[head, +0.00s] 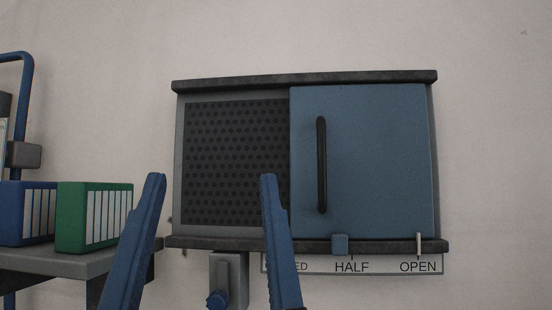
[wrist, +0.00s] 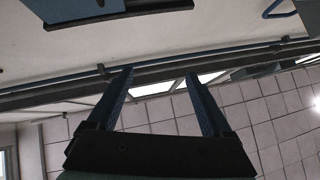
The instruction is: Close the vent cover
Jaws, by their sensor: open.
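The vent cover (head: 385,160) is a blue sliding panel with a black vertical handle (head: 321,165) near its left edge. It covers the right half of the vent box; the perforated dark grille (head: 235,160) on the left is exposed. A small blue tab (head: 340,244) on the lower rail stands above HALF, and a pale pin (head: 419,243) stands above OPEN. My gripper (head: 212,178) is open and empty, in front of the grille and left of the handle. In the wrist view my gripper (wrist: 158,75) also shows nothing between its fingers.
A grey shelf (head: 60,264) at left holds a green box (head: 95,217) and a blue box (head: 28,212). A grey bracket with a blue knob (head: 217,299) sits below the vent. The label strip (head: 385,266) is partly hidden by my finger. The wall to the right is clear.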

